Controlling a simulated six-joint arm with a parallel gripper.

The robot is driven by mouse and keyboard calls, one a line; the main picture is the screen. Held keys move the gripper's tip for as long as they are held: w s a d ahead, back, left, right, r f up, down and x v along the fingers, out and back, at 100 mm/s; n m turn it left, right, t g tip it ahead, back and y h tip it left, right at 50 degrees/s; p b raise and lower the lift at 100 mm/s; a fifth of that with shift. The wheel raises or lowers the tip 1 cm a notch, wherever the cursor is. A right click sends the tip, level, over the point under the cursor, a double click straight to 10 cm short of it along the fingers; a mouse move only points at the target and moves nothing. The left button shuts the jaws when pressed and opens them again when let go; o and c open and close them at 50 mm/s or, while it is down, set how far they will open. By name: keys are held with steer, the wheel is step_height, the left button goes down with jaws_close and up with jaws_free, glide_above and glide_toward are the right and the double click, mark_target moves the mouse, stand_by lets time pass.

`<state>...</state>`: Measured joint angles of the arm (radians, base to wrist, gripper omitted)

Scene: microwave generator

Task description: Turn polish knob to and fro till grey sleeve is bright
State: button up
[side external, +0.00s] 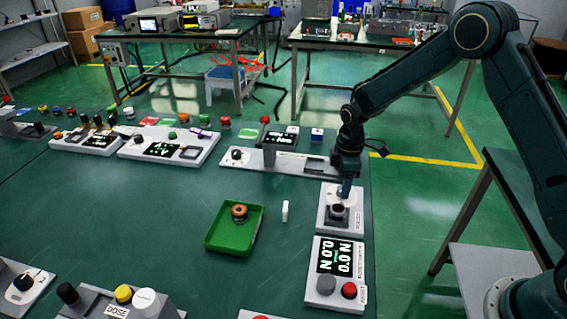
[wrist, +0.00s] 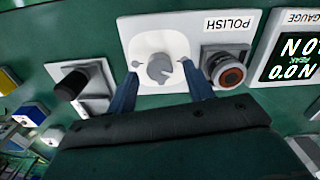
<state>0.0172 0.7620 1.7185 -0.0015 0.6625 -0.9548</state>
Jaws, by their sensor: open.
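The polish knob (wrist: 160,68) is grey and sits on a round white plate on the panel marked POLISH. My gripper (wrist: 161,90) is open, with one blue finger on each side of the knob in the wrist view; I cannot tell whether they touch it. In the side external view my gripper (side external: 344,192) points down at the far end of the polish panel (side external: 328,226) and hides the knob. A grey sleeve-like ring (wrist: 226,70) with a dark rim and a reddish centre sits beside the knob; it also shows in the side view (side external: 338,213).
A gauge panel (side external: 321,297) beside the polish panel reads 0.0 N. A green tray (side external: 221,241) holds an orange-topped part (side external: 239,212). A small white piece (side external: 285,211) stands near it. A black knob (wrist: 70,86) is on a neighbouring panel. Bare bench lies left of the tray.

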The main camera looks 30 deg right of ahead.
steer(key=shift+f, duration=0.75)
steer(key=c, duration=1)
steer(key=shift+m, duration=0.3)
steer(key=m, duration=0.5)
steer(key=shift+m, duration=0.4)
steer(key=m, duration=0.6)
steer(key=shift+m, duration=0.3)
